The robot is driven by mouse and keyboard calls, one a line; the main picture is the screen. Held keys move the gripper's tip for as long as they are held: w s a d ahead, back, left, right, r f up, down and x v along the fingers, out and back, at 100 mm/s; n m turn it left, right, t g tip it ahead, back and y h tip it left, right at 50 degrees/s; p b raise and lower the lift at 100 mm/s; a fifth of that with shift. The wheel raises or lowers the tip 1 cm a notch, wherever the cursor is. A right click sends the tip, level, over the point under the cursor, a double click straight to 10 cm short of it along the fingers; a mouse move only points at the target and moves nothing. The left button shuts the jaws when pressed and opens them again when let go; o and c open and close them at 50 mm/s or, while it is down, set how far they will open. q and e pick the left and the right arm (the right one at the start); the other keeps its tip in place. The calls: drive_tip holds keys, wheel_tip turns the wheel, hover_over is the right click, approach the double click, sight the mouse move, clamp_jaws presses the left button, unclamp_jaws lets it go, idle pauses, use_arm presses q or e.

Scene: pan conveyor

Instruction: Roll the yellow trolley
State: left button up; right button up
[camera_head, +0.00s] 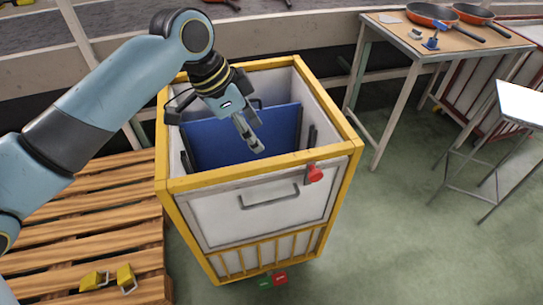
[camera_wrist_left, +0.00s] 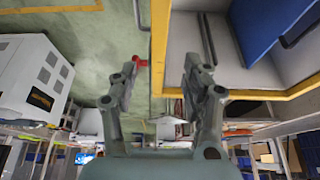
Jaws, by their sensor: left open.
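The yellow trolley (camera_head: 348,146) is a white-panelled bin with a yellow frame, standing upright on the green floor. A blue panel (camera_head: 222,138) is inside it. Its front has a grey handle (camera_head: 268,198) and a red latch (camera_head: 314,174) near the top rim. My left gripper (camera_head: 254,138) is open and empty, reaching down over the trolley's open top behind the front rim. In the left wrist view, the trolley's yellow rim (camera_wrist_left: 160,45) appears between the fingers of the left gripper (camera_wrist_left: 163,78); contact cannot be told. My right gripper is out of view.
A wooden pallet (camera_head: 95,220) with yellow padlock-like pieces lies at the left. A table (camera_head: 455,50) with orange pans stands at the back right, a white-topped stool (camera_head: 522,103) at the right. A conveyor runs behind. Floor in front right is clear.

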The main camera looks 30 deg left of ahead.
sight(271, 162)
use_arm(q)
drive_tip(key=x, duration=1)
drive_tip(key=shift+f+b, duration=0.1)
drive_tip(key=shift+b, duration=0.2)
clamp_jaws()
